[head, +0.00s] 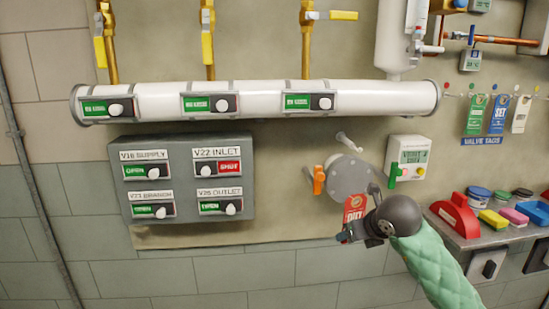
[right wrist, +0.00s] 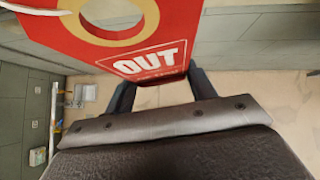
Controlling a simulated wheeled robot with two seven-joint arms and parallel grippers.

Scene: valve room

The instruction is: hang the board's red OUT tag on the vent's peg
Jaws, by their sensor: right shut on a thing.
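The red OUT tag (head: 354,208) is in my right gripper (head: 349,236), in front of the wall just below a round grey plate (head: 348,178). In the right wrist view the tag (right wrist: 165,50) fills the top, with its gold-ringed hole at the upper end. The right gripper's fingers (right wrist: 162,82) are shut on the tag's lower end. A pale peg (head: 348,142) sticks out above the round plate, apart from the tag. An orange handle (head: 318,180) is at the plate's left. Which part is the vent's peg I cannot tell for sure. My left gripper is not in view.
The tag board (head: 484,142) at right holds green, blue and white tags. A white box (head: 408,158) with a green display is right of the plate. A grey valve panel (head: 184,190) is at left, a white pipe (head: 260,101) above. A shelf (head: 475,236) carries coloured items.

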